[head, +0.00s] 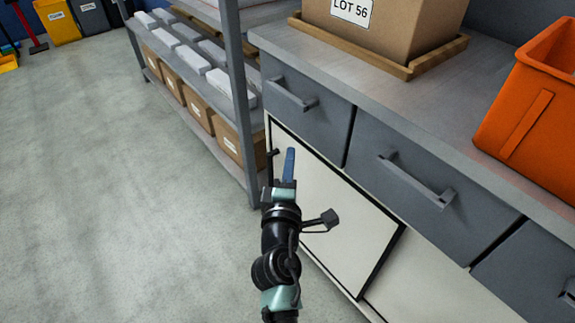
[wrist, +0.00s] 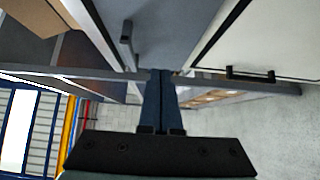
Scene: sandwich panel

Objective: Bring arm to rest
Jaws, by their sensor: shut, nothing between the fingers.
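My gripper (head: 289,165) is in front of the cabinet, over the pale framed panel (head: 335,215) in the head view. Its blue fingers point up in that view and are closed together with nothing between them. The wrist view shows the same gripper (wrist: 161,73) with both fingers side by side. My arm reaches up from the bottom middle of the head view. A black handle (wrist: 250,75) on the panel shows in the wrist view, to the right of the fingers and apart from them.
Grey drawers (head: 432,188) with bar handles sit above the panel. An orange bin (head: 535,110) and a cardboard box (head: 385,25) on a wooden tray stand on the counter. A shelf with a grey post (head: 238,95) holds several boxes. Open floor (head: 110,190) lies to the left.

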